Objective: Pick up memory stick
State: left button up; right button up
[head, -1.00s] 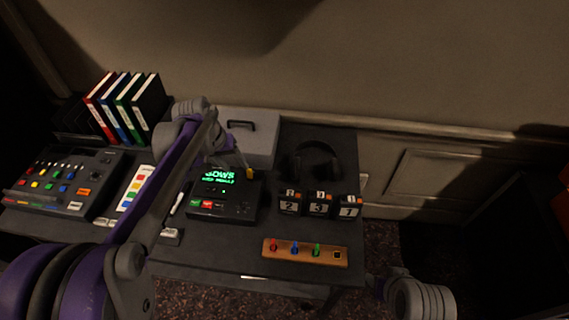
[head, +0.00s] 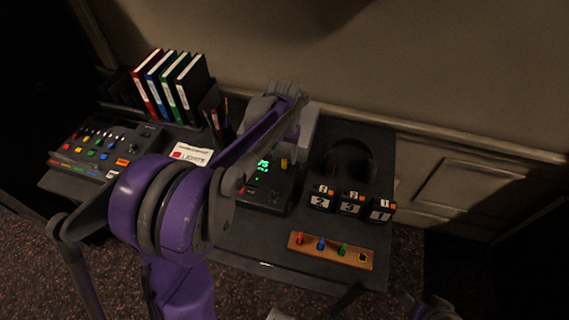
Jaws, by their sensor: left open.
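A small yellow memory stick (head: 284,163) stands upright at the back right of the black console (head: 266,203) with the green lit display. Red (head: 300,239), blue (head: 321,244) and green (head: 343,249) sticks stand in a wooden holder (head: 354,258) at the front right, beside a square slot at its right end. My left arm reaches over the desk from the lower left. My left gripper (head: 287,149) is open, near the yellow stick and largely hidden by its own arm. Only a part of my right arm shows at the bottom edge.
Dice-like number blocks (head: 350,204) and black headphones (head: 349,161) are right of the console. A grey box (head: 308,127) stands behind it. Binders (head: 172,88), a pen cup (head: 216,118), a white LIGHTS card (head: 190,154) and a mixer (head: 106,146) are at left.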

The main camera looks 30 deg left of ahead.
aim_at(284, 170)
pick_arm(q)
notch_tip(284, 170, down, 4)
jog(key=shift+f, duration=0.1)
grip_shut()
dwell(0.5)
